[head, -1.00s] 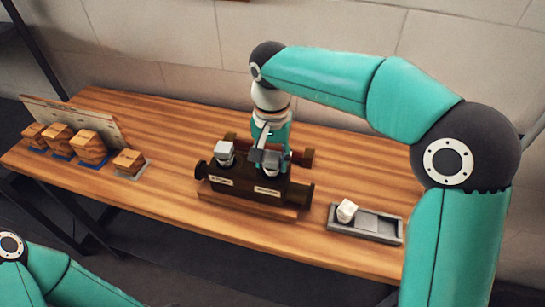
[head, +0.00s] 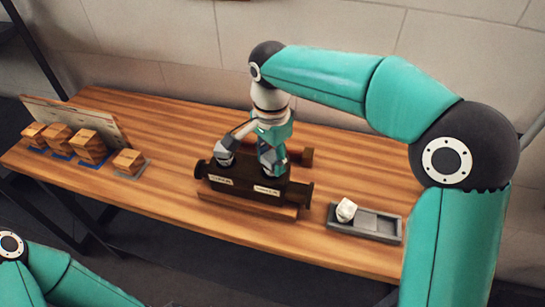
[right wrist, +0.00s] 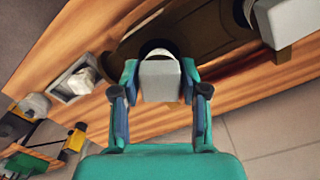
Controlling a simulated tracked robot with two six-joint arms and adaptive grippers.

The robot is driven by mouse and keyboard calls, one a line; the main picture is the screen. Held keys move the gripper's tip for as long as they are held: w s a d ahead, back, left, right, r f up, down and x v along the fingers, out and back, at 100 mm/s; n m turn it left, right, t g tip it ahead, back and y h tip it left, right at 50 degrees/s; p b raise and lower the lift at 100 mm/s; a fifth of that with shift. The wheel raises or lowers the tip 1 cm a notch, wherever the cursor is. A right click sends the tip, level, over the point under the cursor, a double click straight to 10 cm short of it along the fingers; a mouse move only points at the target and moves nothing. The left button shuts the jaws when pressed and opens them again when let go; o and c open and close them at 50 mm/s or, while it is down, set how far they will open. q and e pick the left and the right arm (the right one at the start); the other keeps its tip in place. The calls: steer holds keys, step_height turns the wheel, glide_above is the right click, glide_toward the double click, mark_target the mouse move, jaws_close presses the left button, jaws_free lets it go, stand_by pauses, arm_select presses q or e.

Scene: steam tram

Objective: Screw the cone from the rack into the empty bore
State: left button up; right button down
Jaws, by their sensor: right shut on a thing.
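My right gripper (head: 270,165) points down over the right side of the dark valve block (head: 250,205). In the right wrist view its two fingers (right wrist: 160,78) are shut on a cone with a pale grey square head (right wrist: 160,84). A pale ring shows behind that head, at the block. The cone stands at the right-hand bore; how deep it sits is hidden. In the head view the gripper covers it. A second grey-headed cone (head: 222,158) stands in the block's left side, and its head also shows in the right wrist view (right wrist: 287,20). My left gripper is out of view.
A grey rack (head: 380,232) lies right of the block, with a white faceted piece (head: 346,209) in its left part and its right part empty. Several wooden blocks (head: 88,146) and a board (head: 75,118) stand at the table's left. The wooden table (head: 165,175) between is clear.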

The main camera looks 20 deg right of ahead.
steer(key=shift+m, duration=0.6)
steer(key=m, duration=0.3)
steer(key=shift+m, duration=0.5)
steer(key=shift+m, duration=1.3)
jaws_free()
steer(key=shift+w+r, duration=0.1)
steer(key=shift+r, duration=0.15)
